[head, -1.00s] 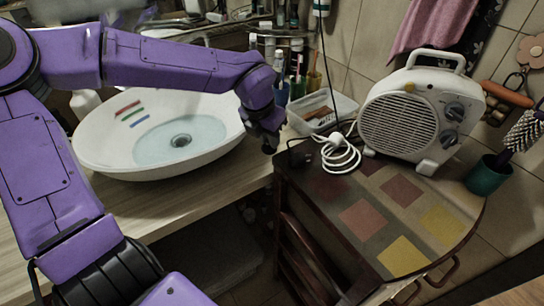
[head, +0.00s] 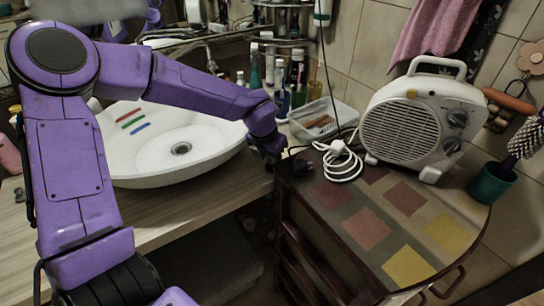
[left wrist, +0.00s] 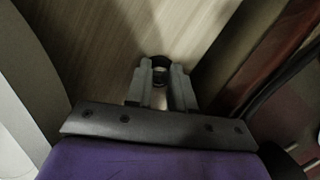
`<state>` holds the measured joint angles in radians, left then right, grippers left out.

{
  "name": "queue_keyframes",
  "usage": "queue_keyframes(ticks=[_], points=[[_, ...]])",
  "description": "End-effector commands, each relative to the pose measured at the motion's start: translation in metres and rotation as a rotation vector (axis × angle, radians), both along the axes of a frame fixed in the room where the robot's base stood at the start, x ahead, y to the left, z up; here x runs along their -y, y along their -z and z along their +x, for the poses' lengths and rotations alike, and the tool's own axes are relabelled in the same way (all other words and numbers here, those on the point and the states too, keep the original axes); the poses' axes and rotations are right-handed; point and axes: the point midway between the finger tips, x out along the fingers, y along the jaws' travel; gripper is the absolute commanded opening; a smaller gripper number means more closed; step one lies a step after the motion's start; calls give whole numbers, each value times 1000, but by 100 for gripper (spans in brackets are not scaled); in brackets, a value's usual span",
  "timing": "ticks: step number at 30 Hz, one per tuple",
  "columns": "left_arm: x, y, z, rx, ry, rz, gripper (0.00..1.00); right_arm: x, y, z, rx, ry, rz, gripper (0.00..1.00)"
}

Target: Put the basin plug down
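The basin plug (left wrist: 160,64) is a small dark round piece with a paler centre. In the left wrist view it sits between the fingertips of my left gripper (left wrist: 160,74), which appear closed on its sides. In the head view my left gripper (head: 272,154) is low over the wooden counter, between the basin and the cabinet. The plug cannot be made out there, and whether it touches the counter is unclear. The white basin (head: 200,150) stands to the left, with a bare drain (head: 181,149) and no water showing. My right gripper is not in view.
A dark cabinet (head: 366,229) with coloured squares stands right of the counter (head: 165,232), bearing a white heater (head: 401,130) and coiled white cable (head: 341,165). A clear tray (head: 322,121), bottles and cups stand behind the gripper. A narrow counter strip lies beside the basin.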

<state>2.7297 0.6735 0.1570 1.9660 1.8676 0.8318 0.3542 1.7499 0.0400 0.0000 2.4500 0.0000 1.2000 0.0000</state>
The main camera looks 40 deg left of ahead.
Motion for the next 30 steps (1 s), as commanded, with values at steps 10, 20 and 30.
queue_keyframes(ticks=[10,20,30], points=[[0,-1,0,0,0,0,48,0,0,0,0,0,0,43],[0,-61,-17,7,1,-2,48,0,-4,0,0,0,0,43],[1,-118,-35,-2,2,-4,48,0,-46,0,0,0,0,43]])
